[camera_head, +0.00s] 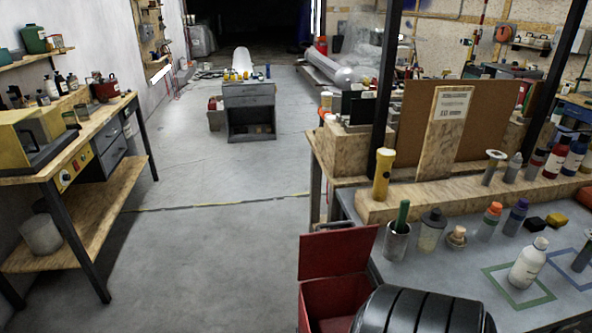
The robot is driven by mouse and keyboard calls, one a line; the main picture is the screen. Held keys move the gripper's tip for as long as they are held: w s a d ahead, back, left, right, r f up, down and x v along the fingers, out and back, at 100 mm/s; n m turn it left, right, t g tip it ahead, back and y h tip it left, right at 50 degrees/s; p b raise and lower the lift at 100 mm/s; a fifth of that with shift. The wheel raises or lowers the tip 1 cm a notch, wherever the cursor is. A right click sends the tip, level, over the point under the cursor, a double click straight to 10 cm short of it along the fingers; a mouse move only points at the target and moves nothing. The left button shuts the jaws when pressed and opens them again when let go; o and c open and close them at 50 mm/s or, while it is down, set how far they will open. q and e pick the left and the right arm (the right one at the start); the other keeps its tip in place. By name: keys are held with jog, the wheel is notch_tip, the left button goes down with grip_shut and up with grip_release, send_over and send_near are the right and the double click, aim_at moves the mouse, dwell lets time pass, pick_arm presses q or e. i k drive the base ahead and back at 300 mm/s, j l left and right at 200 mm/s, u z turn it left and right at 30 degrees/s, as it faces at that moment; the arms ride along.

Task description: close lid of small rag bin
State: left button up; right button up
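The small red rag bin (312,306) stands on the floor at the bottom middle, beside the left end of the grey workbench. Its red lid (336,253) is open and stands up, tilted a little, at the back of the bin. Part of the bin's inside shows below the lid. The bin's lower part runs out of the picture, and a dark ribbed form hides its right side. Neither of my grippers shows in the head view.
A dark ribbed, rounded form (420,312) fills the bottom edge right of the bin; I cannot tell what it is. The grey workbench (425,271) holds several bottles and cups. A wooden bench (125,180) stands left. The floor (215,255) between is clear.

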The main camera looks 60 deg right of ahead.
aim_at(335, 253)
jog(key=i+j+z, duration=0.1)
jog(key=i+z, duration=0.2)
jog(key=i+j+z, duration=0.35)
jog(key=i, duration=0.15)
jog(key=i+z, duration=0.2)
jog(key=z, duration=0.25)
jog(key=i+z, duration=0.25)
jog(key=z, duration=0.25)
jog(key=i+z, duration=0.2)
jog(key=z, duration=0.25)
jog(key=i+j+z, duration=0.2)
jog(key=z, duration=0.3)
jog(key=i+j+z, duration=0.15)
jog(key=z, duration=0.3)
jog(key=i+j+z, duration=0.2)
jog(key=z, duration=0.2)
jog(key=i+j+z, duration=0.1)
jog(key=j+z, duration=0.15)
jog(key=z, duration=0.2)
jog(key=i+j+z, duration=0.1)
jog(key=j+z, duration=0.15)
jog(key=z, duration=0.15)
jog(key=j+z, duration=0.3)
jog(key=z, duration=0.15)
jog(key=j+z, duration=0.45)
jog(key=i+l, duration=0.1)
jog(key=l, duration=0.15)
